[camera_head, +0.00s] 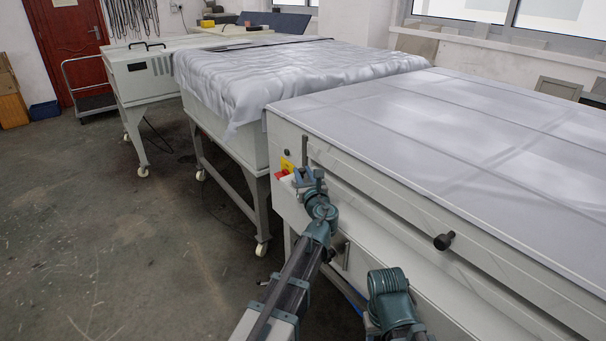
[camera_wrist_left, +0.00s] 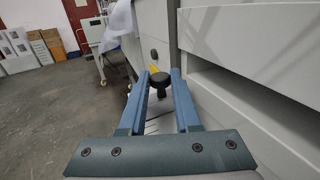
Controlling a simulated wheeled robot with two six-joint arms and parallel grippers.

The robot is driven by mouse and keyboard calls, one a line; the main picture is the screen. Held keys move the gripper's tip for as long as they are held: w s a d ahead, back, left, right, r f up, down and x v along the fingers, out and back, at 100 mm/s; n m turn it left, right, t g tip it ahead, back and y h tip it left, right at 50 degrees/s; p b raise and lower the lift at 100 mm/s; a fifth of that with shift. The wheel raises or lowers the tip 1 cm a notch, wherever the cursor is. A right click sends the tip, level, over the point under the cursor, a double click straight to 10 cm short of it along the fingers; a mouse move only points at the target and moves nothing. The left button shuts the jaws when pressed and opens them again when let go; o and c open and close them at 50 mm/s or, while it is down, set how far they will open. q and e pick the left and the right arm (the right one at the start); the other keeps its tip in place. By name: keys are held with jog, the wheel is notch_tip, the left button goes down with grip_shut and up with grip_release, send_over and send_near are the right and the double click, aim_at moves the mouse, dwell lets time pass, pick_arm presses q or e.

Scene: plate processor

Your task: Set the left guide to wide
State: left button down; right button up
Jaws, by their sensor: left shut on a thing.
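The plate processor (camera_head: 375,175) is the light grey machine at the right, with a slot along its front side. My left gripper (camera_head: 308,180) is at the left end of this side. In the left wrist view, a black knob (camera_wrist_left: 160,79) sits between the tips of its two blue fingers, and the gripper is shut on it. It appears to be the left guide's knob; my gripper largely hides it in the head view. A second black knob (camera_head: 444,241) sticks out further right along the slot, apart from my gripper. The right gripper is not in view.
A yellow and red marking (camera_head: 286,166) is on the machine just left of my left gripper. A table with a grey cover (camera_head: 290,75) stands beyond the machine. The concrete floor (camera_head: 120,240) at the left is clear.

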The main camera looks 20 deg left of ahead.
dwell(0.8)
pick_arm(q)
jog(key=w+a, duration=0.2)
jog(key=shift+a, duration=0.35)
jog(key=c, duration=0.6)
grip_release()
jog(key=shift+c, duration=0.2)
jog(key=v, duration=1.3)
jog(key=shift+s+d, duration=0.15)
jog(key=shift+s, duration=0.2)
